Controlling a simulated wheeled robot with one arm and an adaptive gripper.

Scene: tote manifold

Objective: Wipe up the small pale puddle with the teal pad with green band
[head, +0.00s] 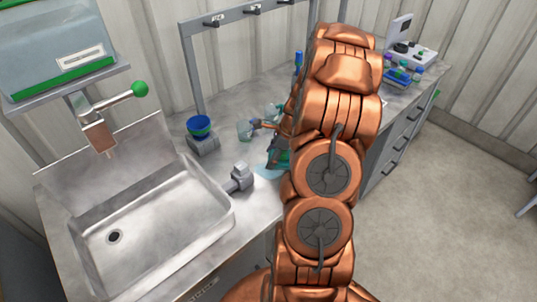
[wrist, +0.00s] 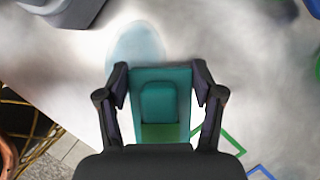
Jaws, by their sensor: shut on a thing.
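The teal pad with green band (wrist: 160,78) is between the two fingers of my gripper (wrist: 160,80) in the wrist view, and the gripper is shut on it. The small pale puddle (wrist: 135,42) is a light blue patch on the grey counter, just beyond the pad's far edge and a little left. Its near part is hidden by the pad and a finger. In the head view, the puddle (head: 268,172) shows at the left of my arm, beside the pad (head: 281,157). My arm hides most of the gripper there.
A steel sink (head: 150,225) with a green-knobbed tap stands at the left. Green (wrist: 232,140) and blue outlines mark the counter.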

